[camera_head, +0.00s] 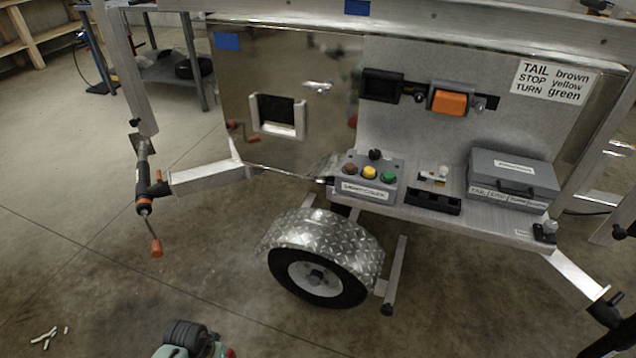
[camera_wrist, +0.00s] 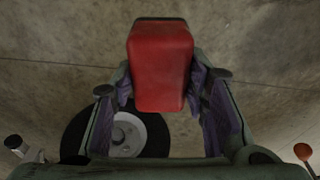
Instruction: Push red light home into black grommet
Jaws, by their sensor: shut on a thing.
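The red light (camera_wrist: 160,65) is a rounded red block held between the two fingers of my gripper (camera_wrist: 163,88) in the wrist view. My gripper is shut on its sides, with the light's far end projecting past the fingertips. In the head view, part of my wrist shows at the bottom edge, and a small red patch (camera_head: 231,352) there may be the light. A black rectangular grommet (camera_head: 381,86) sits in the upper panel, left of an orange light (camera_head: 449,101). The held light is low and well apart from the grommet.
A shelf under the panel holds a button box (camera_head: 367,182), a black tray (camera_head: 433,202) and a grey case (camera_head: 512,178). The wheel and fender (camera_head: 325,245) project below. A jack with a crank (camera_head: 146,190) stands at left. Floor in front is mostly clear.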

